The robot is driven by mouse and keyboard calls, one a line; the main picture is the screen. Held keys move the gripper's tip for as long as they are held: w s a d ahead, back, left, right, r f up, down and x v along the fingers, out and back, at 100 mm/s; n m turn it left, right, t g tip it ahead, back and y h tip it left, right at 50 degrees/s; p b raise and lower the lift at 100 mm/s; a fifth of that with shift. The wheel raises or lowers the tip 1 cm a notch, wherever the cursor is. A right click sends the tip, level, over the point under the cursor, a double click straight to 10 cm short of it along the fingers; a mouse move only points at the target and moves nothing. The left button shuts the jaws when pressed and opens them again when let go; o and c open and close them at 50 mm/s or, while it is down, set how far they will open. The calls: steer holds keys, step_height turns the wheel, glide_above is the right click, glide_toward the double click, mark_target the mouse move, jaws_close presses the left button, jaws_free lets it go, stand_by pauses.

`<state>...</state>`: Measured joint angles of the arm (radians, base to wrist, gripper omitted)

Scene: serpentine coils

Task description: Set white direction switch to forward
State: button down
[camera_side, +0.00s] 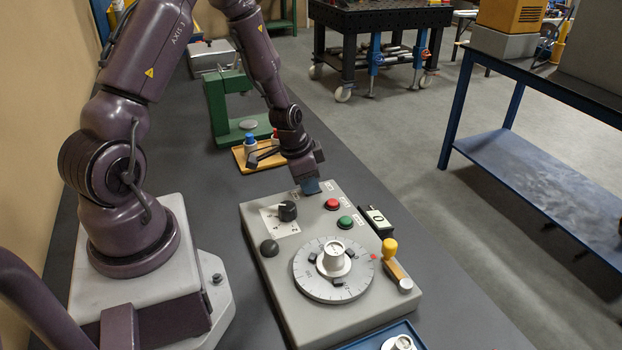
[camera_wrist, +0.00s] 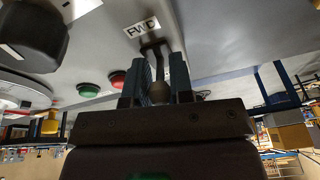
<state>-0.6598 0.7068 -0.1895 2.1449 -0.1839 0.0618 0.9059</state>
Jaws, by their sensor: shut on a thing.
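The direction switch (camera_wrist: 159,93) shows in the wrist view as a small lever with a rounded end, dark in the shade rather than clearly white. A white FWD label (camera_wrist: 143,28) is on the panel just beyond it. My gripper (camera_wrist: 158,76) has its two blue-grey fingers closed on the switch, one on each side. In the side view my gripper (camera_side: 310,187) points down at the far edge of the grey control box (camera_side: 285,315) and hides the switch. I cannot tell which position the lever is in.
The box carries a red button (camera_side: 332,204), a green button (camera_side: 345,222), a black selector knob (camera_side: 288,211), a large dial (camera_side: 309,283) and a yellow-knobbed lever (camera_side: 390,248). A wooden tray (camera_side: 240,158) and a green stand (camera_side: 219,110) are behind my gripper.

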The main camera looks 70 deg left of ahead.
steer(key=shift+s+t, duration=0.1)
steer(key=shift+t, duration=0.4)
steer(key=c, duration=1.3)
jaws_free()
steer(key=shift+s, duration=0.1)
steer(key=v, duration=1.3)
